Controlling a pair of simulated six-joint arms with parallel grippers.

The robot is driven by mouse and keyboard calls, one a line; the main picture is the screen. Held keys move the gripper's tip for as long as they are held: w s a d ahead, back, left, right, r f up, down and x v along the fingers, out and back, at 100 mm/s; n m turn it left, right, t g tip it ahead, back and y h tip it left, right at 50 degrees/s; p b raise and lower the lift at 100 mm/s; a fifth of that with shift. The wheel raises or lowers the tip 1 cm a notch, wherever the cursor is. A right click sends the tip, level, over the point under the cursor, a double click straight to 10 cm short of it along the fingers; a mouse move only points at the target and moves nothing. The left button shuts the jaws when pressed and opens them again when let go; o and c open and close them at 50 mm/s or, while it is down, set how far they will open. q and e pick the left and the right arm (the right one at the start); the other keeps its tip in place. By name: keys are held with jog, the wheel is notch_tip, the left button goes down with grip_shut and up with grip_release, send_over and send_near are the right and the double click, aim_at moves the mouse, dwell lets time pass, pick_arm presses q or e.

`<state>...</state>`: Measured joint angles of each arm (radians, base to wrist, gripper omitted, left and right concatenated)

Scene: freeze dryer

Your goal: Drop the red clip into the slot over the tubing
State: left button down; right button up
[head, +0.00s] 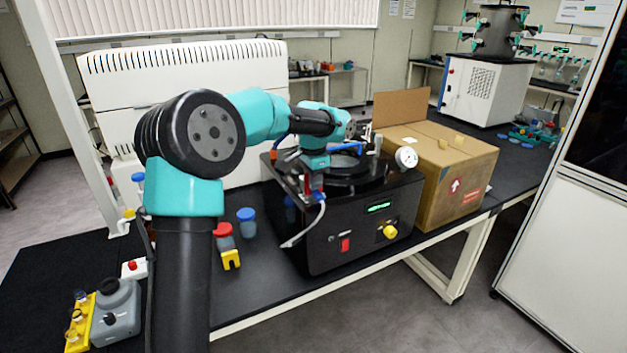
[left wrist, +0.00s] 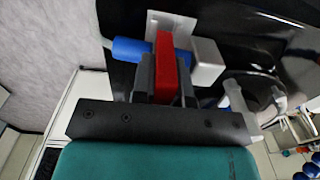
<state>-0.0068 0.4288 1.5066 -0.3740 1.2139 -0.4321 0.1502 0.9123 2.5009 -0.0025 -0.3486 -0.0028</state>
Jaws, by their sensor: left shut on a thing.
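My left gripper (left wrist: 168,75) is shut on the red clip (left wrist: 165,62), which stands upright between the two dark fingers in the left wrist view. The clip's far end is beside a blue cylinder (left wrist: 130,50) on the left and a white block (left wrist: 207,62) on the right; I cannot tell whether it is in the slot. In the head view the left gripper (head: 315,182) is at the front left of the black freeze dryer (head: 350,245). The pale tubing (head: 303,236) hangs below a blue part there. The slot is hidden. My right gripper is not in view.
A cardboard box (head: 455,180) stands right of the dryer. Blue- and red-capped containers (head: 247,228) and a yellow holder (head: 231,260) stand left of it on the dark bench. A pressure gauge (head: 406,157) sticks up at the dryer's right.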

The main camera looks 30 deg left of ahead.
pick_arm(q)
jog(key=shift+s+f, duration=0.1)
jog(key=shift+f, duration=0.85)
jog(key=c, duration=1.4)
grip_release()
jog(key=shift+c, duration=0.2)
jog(key=shift+a+r, duration=0.1)
jog(key=shift+r, duration=0.65)
jog(key=shift+r, duration=1.15)
jog(key=shift+o, duration=0.3)
jog(key=o, duration=0.5)
jog(key=shift+w, duration=0.2)
